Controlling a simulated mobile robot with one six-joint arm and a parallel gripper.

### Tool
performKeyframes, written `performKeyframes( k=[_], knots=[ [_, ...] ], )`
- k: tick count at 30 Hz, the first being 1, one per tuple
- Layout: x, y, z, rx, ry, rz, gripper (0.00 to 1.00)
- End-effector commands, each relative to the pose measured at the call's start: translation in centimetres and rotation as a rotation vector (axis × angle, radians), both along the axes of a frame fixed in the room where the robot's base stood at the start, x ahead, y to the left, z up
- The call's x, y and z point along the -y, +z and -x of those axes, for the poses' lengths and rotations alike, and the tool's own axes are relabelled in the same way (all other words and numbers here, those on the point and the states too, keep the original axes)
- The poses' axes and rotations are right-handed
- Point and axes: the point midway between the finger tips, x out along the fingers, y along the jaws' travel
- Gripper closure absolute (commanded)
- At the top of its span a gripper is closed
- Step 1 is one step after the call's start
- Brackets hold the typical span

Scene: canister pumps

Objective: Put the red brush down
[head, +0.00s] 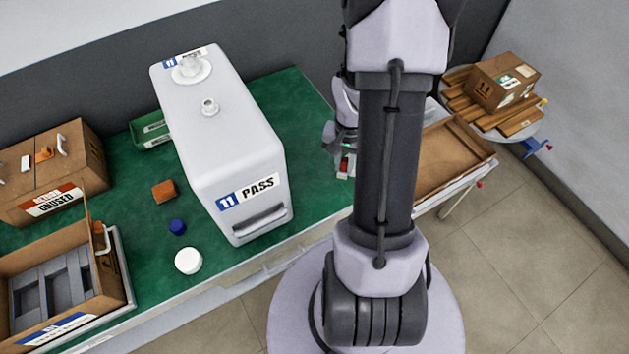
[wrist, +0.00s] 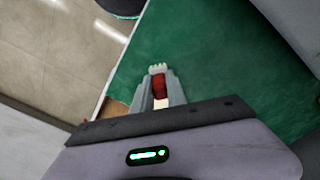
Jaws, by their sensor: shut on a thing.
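My gripper (wrist: 160,92) is shut on the red brush (wrist: 159,85). In the wrist view the brush shows red between the two grey fingers, with pale bristles at its far end. Green table surface lies beyond and to the right of it. In the head view my gripper (head: 344,160) is partly hidden by my arm, and a small red part of the brush (head: 344,166) shows at the fingers. It is over the right part of the green table (head: 300,100), right of the white canister. I cannot tell whether the brush touches the table.
The large white canister (head: 215,130) marked "11 PASS" stands left of my gripper. An orange block (head: 164,191), a blue cap (head: 177,227) and a white lid (head: 188,261) lie left of it. A brown tray (head: 450,155) is at the right. Green table is bare behind the canister's right side.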

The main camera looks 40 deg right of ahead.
Motion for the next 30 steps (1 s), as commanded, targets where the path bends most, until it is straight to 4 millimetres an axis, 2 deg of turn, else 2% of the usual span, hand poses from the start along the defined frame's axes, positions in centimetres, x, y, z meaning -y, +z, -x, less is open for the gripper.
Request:
performKeyframes(
  k=[1,4,11,15,26,27,30],
  knots=[
    [-1.3,-0.4,-0.8,0.000,0.007,0.000,1.00],
    [-3.4,-0.6,-2.1,0.000,0.005,0.000,1.00],
    [-5.7,-1.0,-3.6,-0.001,0.002,-0.001,1.00],
    [-5.6,-4.3,-3.5,-0.002,-0.001,-0.001,1.00],
    [-5.5,-4.6,-3.5,0.000,-0.001,0.000,1.00],
    [-5.5,-4.5,-3.5,0.000,-0.001,0.000,0.77],
    [-5.5,-4.5,-3.5,0.000,-0.001,0.000,0.61]
  ],
)
